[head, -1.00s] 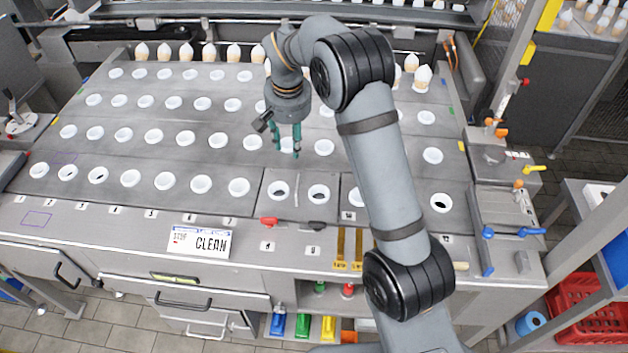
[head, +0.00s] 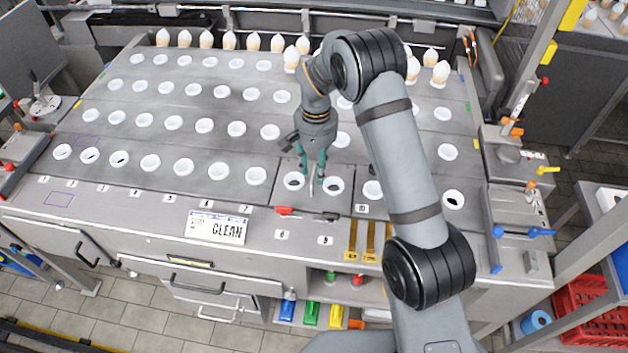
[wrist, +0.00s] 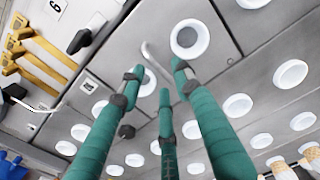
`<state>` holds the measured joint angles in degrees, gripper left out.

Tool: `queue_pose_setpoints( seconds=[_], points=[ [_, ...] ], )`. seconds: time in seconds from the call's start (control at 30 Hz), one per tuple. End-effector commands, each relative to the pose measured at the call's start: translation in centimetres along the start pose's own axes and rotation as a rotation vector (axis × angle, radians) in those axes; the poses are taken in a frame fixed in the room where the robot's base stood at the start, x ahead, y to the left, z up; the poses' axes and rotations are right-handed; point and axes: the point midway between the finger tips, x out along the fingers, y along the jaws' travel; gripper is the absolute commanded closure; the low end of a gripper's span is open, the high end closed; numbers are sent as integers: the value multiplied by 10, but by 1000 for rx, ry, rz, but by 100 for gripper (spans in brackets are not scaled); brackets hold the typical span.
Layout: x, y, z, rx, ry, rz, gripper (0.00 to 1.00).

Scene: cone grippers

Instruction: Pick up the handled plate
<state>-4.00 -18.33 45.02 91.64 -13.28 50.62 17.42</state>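The handled plate (head: 279,200) is a grey panel in the front row of the worktop, with two white-rimmed holes. A thin metal handle (wrist: 151,56) stands between the holes; in the head view my fingers partly cover it. My gripper (head: 313,182) has teal fingers pointing down at the handle between the holes. In the wrist view my gripper (wrist: 160,80) is open, its fingertips spread around the handle's area with nothing held. I cannot tell whether a fingertip touches the handle.
Rows of white-rimmed holes (head: 237,129) cover the worktop. A red knob (head: 285,211) and a dark knob (head: 328,216) sit at the plate's front edge. A "CLEAN" sign (head: 217,227) is on the front ledge. Several cones (head: 230,40) stand along the back.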

Motion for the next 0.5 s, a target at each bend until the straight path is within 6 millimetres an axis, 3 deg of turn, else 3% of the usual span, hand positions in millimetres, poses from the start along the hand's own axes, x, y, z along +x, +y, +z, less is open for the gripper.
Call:
queue_pose_setpoints(
  seconds=[0.13, 0.37, 0.5],
  points=[
    [13, -1, 1, -1, 0, 0, 67],
    [16, -1, -1, -1, 2, -1, 67],
    [16, -1, -1, -1, 2, -1, 74]
  ],
)
